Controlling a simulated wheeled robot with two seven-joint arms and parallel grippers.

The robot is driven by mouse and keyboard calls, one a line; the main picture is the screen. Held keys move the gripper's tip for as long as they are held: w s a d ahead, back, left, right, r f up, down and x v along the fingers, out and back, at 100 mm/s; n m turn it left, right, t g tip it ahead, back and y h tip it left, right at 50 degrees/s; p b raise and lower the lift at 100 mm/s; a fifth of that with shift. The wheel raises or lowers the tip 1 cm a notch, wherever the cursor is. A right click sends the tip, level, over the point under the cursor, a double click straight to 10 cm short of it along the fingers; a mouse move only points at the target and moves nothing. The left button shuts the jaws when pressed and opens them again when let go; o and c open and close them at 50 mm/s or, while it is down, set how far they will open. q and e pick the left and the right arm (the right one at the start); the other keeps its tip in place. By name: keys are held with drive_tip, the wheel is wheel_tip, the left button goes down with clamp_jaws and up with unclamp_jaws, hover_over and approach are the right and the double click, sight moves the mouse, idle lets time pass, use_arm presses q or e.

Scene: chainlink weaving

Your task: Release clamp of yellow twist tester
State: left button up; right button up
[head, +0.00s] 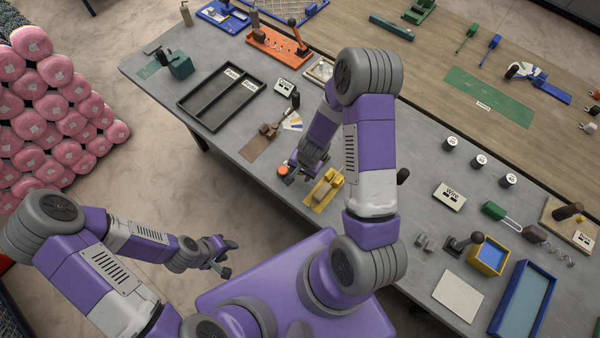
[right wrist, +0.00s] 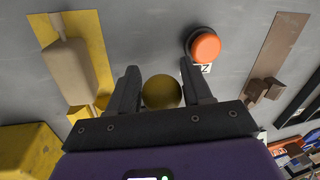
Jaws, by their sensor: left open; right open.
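The yellow twist tester (head: 325,188) lies on the grey bench near its front edge. In the right wrist view its yellow plate and beige block (right wrist: 72,68) are on the left. My right gripper (head: 297,166) is beside it, over the bench. In its wrist view the open fingers (right wrist: 160,75) stand on either side of a round olive-yellow knob (right wrist: 162,92). Whether they touch it, and how it joins the tester, I cannot tell. My left gripper (head: 225,262) is open and empty, away from the bench over the floor.
An orange button (right wrist: 205,47) is close to the right finger; it also shows in the head view (head: 283,169). A brown tester (head: 262,140) and a black divided tray (head: 222,97) lie further left. Bare bench lies between these things.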

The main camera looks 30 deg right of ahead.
drive_tip(key=shift+w+f, duration=0.2)
drive_tip(key=shift+f, duration=0.2)
drive_tip(key=shift+s+r, duration=0.1)
clamp_jaws()
